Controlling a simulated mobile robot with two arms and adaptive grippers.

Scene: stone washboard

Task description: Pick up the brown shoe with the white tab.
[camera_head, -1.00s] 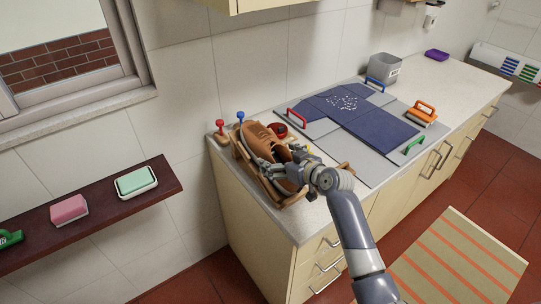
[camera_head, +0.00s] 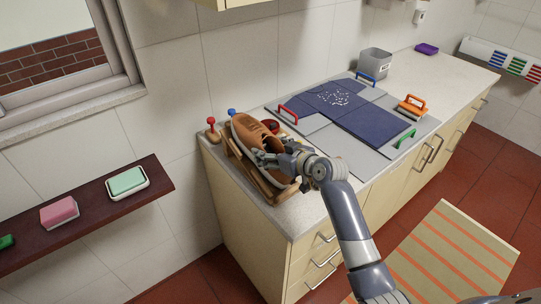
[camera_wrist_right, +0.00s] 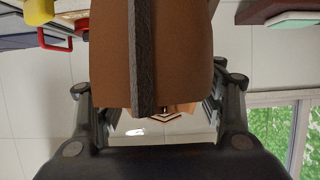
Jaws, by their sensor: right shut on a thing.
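The brown shoe (camera_head: 250,130) is at the near left end of the counter, tilted over a wooden rack (camera_head: 236,150). My right gripper (camera_head: 270,160) is shut on the shoe. In the right wrist view the shoe (camera_wrist_right: 185,50) fills the space between the two fingers (camera_wrist_right: 160,105), with a dark grey strip running down its middle. I cannot make out a white tab for sure. The shoe's underside and its clearance above the rack are partly hidden by the gripper. My left gripper is not in view.
Red (camera_head: 211,130) and blue (camera_head: 232,112) knobs stand by the rack. A grey board with dark blue cloth (camera_head: 370,125) and coloured handles lies to the right. An orange-handled brush (camera_head: 412,107) and grey bin (camera_head: 375,63) stand beyond. A shelf (camera_head: 90,212) holds soap dishes.

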